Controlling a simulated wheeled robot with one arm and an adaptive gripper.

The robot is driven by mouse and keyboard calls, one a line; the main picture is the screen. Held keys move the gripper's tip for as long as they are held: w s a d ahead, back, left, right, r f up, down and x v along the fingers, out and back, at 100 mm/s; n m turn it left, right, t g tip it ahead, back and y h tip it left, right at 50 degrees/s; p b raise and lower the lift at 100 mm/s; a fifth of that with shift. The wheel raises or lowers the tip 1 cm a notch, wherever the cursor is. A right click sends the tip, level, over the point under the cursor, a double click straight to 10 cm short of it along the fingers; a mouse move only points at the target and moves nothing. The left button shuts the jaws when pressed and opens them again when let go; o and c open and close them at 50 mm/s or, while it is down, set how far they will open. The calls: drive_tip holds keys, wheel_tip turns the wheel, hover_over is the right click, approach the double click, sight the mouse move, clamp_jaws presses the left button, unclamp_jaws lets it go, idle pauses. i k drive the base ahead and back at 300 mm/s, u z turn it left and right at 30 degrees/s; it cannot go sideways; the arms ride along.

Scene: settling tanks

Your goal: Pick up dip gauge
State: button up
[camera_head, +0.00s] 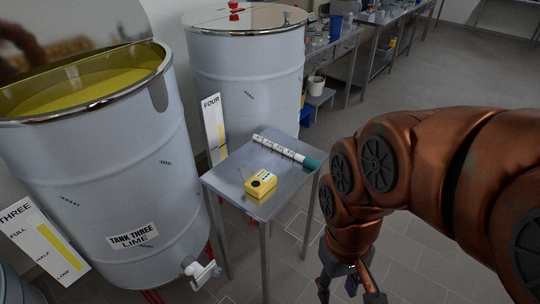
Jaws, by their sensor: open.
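A white rod with dark marks and a teal end, which looks like the dip gauge (280,148), lies across the back of a small metal table (222,184). Its teal end reaches the table's right edge. A yellow box with a dark round knob (261,183) sits in front of it on the same table. My gripper (350,292) hangs at the bottom of the view, right of the table and apart from the rod. It is open and its fingers point down; the tips are partly cut off by the frame edge.
Tank three (95,170), open with yellow-green liquid, stands at left with a white tap (202,272) low near the table. A lidded tank (245,80) stands behind the table. Benches with glassware (340,45) line the back. The floor at right is clear.

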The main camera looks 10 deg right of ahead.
sight(307, 161)
drive_tip(key=u, duration=1.35)
drive_tip(key=i, duration=1.15)
drive_tip(key=z, duration=1.85)
